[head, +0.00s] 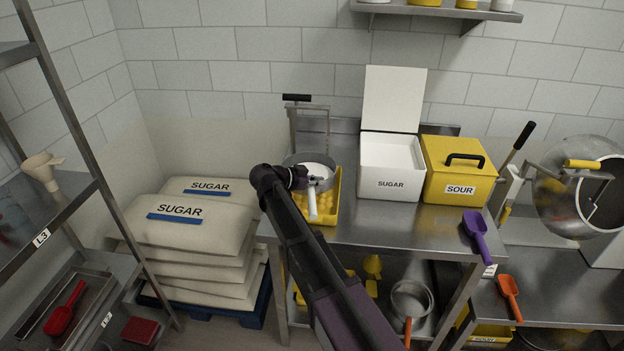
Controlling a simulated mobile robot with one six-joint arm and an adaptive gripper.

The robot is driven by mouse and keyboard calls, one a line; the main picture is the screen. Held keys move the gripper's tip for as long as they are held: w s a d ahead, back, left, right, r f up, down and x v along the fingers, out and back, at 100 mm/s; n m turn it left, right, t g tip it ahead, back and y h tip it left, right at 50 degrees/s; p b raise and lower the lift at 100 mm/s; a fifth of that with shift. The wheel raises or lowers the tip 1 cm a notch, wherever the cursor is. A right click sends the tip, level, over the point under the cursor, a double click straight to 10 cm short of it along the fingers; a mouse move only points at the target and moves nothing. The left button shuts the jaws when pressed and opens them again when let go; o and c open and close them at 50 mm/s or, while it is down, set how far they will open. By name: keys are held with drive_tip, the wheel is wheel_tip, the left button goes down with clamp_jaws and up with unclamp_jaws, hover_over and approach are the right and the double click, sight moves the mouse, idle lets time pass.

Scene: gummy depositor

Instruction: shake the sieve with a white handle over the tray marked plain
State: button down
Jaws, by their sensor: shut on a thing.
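The sieve (288,160) is a round metal pan with a white handle (312,205) that points toward me. White powder shows inside it. My gripper (314,181) is shut on the sieve where the handle meets the pan, partly hiding it. The sieve is over a yellow tray (336,189) with yellow pieces in it, on the steel table. The sieve and my arm cover much of this tray. No label shows on it, so I cannot tell whether it is marked plain. I cannot tell the height of the sieve above the tray.
An open white SUGAR bin (391,184) and a closed yellow SOUR box (456,187) stand right of the tray. A metal frame with a black handle (297,98) rises behind the sieve. A purple scoop (477,233) lies at the table's right. Sugar sacks (190,245) are stacked left.

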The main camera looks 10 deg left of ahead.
drive_tip(key=shift+s+a, duration=0.1)
drive_tip(key=shift+a, duration=0.05)
drive_tip(key=shift+w+d, duration=0.4)
drive_tip(key=shift+d, duration=0.3)
drive_tip(key=shift+w+d, duration=0.35)
drive_tip(key=shift+d, duration=0.3)
drive_tip(key=shift+s+a, duration=0.4)
drive_tip(key=shift+a, duration=0.3)
drive_tip(key=shift+s+a, duration=0.35)
drive_tip(key=shift+a, duration=0.3)
drive_tip(key=shift+d, duration=0.1)
drive_tip(key=shift+w+d, duration=0.4)
drive_tip(key=shift+d, duration=0.25)
drive_tip(key=shift+w+d, duration=0.35)
drive_tip(key=shift+d, duration=0.25)
